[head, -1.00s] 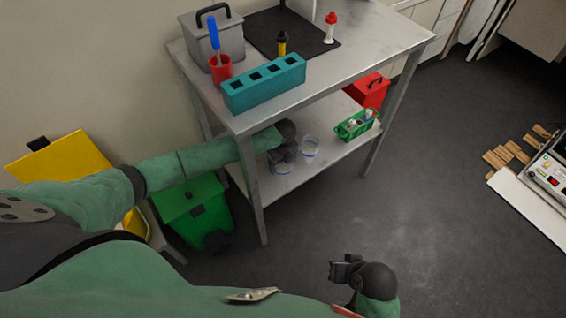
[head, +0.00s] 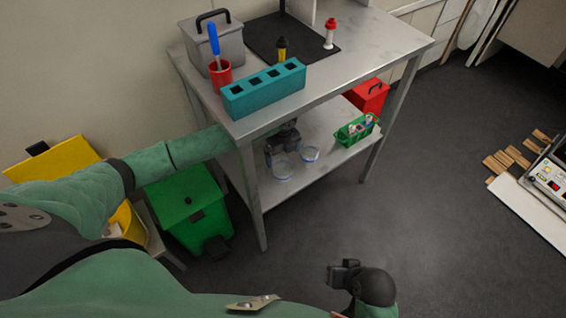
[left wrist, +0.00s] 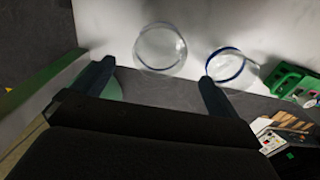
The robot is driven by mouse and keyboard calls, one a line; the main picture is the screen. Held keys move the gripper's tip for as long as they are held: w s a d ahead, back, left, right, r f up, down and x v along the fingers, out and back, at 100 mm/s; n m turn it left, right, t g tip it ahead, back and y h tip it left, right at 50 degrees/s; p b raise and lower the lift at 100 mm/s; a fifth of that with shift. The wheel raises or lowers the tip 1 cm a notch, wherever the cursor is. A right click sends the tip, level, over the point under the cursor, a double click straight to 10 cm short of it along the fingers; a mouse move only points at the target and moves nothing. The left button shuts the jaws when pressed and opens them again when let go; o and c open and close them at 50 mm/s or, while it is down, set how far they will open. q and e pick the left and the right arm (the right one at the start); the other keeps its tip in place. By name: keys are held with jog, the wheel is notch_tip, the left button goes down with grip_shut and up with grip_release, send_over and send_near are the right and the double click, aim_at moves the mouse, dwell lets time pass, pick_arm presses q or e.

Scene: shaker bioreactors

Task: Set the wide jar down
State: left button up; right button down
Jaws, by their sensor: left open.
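The wide jar (head: 283,171) is clear glass and stands upright on the lower shelf of the metal table. In the left wrist view the wide jar (left wrist: 160,48) shows as a round rim just beyond the fingertips. My left gripper (head: 283,143) is under the table top, behind the jar in the head view. In the left wrist view its fingers (left wrist: 156,74) are spread and empty, apart from the jar. A second, narrower jar (head: 310,154) with a blue rim stands to the right. My right gripper (head: 338,275) is over the floor; its jaws are unclear.
The table top (head: 370,45) overhangs the left arm. A table leg (head: 252,200) and green bin (head: 192,208) are near it.

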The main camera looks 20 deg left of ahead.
pick_arm(q)
notch_tip(320, 180, up, 3)
jog(key=shift+r, duration=0.1)
pick_arm(e)
jog(key=shift+f, duration=0.55)
jog(key=shift+r, duration=0.25)
